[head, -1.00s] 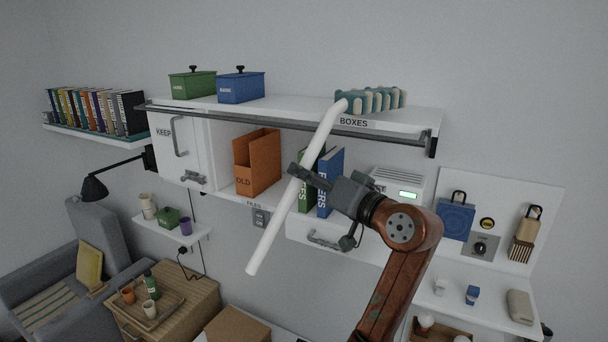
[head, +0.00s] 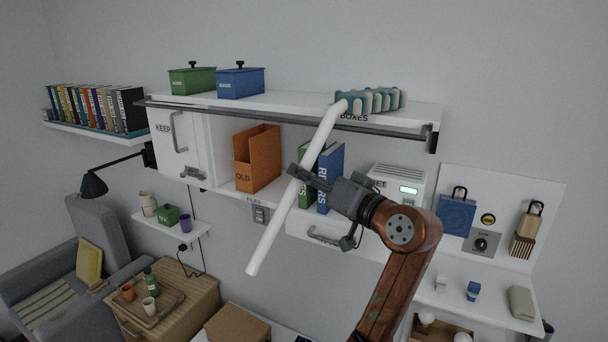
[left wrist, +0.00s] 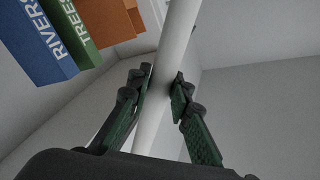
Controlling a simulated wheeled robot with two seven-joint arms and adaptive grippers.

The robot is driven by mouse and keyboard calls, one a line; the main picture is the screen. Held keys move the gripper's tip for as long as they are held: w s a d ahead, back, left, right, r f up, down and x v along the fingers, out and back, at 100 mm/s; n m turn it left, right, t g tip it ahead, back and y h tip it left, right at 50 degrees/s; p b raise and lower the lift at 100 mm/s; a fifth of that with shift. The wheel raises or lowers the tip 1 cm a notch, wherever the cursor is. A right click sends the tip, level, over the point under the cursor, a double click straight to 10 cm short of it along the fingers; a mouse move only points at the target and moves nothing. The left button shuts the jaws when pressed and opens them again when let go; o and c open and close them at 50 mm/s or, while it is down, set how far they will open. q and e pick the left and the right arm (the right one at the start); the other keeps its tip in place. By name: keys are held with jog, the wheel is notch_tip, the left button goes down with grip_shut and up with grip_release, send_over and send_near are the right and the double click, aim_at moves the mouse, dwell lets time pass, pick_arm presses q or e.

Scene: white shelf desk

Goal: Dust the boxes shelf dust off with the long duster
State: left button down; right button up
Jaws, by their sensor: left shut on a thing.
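The long duster has a white shaft (head: 275,222) and a teal and cream ribbed head (head: 370,101). The head is at the right part of the boxes shelf (head: 300,105), over its front edge, and overlaps the top of the BOXES label. I cannot tell whether it touches the shelf. My left gripper (head: 303,178) is shut on the shaft, which slants from upper right to lower left. In the left wrist view the fingers (left wrist: 160,88) flank the white shaft (left wrist: 172,50). No dust can be made out. My right gripper is not in view.
A green box (head: 192,81) and a blue box (head: 240,83) stand on the shelf's left part. A rail (head: 230,115) runs along its front. Below are an orange OLD file holder (head: 257,158), a blue binder (head: 331,165) and a white device (head: 397,183).

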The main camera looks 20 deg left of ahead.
pick_arm(q)
jog(key=shift+f, duration=0.25)
